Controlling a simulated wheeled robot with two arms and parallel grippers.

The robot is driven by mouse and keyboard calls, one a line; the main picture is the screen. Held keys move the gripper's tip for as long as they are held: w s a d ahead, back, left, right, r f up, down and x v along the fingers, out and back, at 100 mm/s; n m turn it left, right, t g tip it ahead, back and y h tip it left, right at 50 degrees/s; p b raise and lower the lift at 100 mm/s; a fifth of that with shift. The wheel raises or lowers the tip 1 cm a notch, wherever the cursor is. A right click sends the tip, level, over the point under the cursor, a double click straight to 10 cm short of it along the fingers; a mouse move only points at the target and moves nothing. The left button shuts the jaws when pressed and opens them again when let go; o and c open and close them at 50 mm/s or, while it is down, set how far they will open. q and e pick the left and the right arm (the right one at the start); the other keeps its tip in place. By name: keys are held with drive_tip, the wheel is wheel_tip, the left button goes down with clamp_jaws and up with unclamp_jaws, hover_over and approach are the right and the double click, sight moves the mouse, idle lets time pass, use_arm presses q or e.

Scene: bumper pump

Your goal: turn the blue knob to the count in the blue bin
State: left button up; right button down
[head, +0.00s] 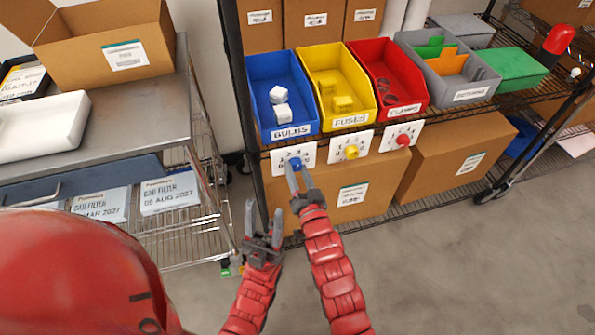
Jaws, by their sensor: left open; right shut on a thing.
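The blue bin (257,88), labelled BULBS, stands at the left end of the shelf row. It holds white box-like items (279,104); I see two, one behind the other. Below it, the blue knob (295,163) sits on a white dial card (280,155) whose marks are too small to read. My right gripper (297,176) is shut on the blue knob, its fingers partly covering the knob and card. My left gripper (262,222) is open and empty, lower and to the left, apart from the shelf.
A yellow FUSES bin (335,120) with a yellow knob (351,152) and a red bin (400,112) with a red knob (402,140) stand to the right. Cardboard boxes (375,185) sit below. A metal cart (180,130) stands at left.

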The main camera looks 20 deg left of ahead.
drive_tip(key=shift+n, duration=0.3)
drive_tip(key=n, duration=0.3)
drive_tip(key=shift+n+b, duration=0.5)
drive_tip(key=shift+n, duration=1.5)
drive_tip(key=shift+c, duration=1.9)
unclamp_jaws()
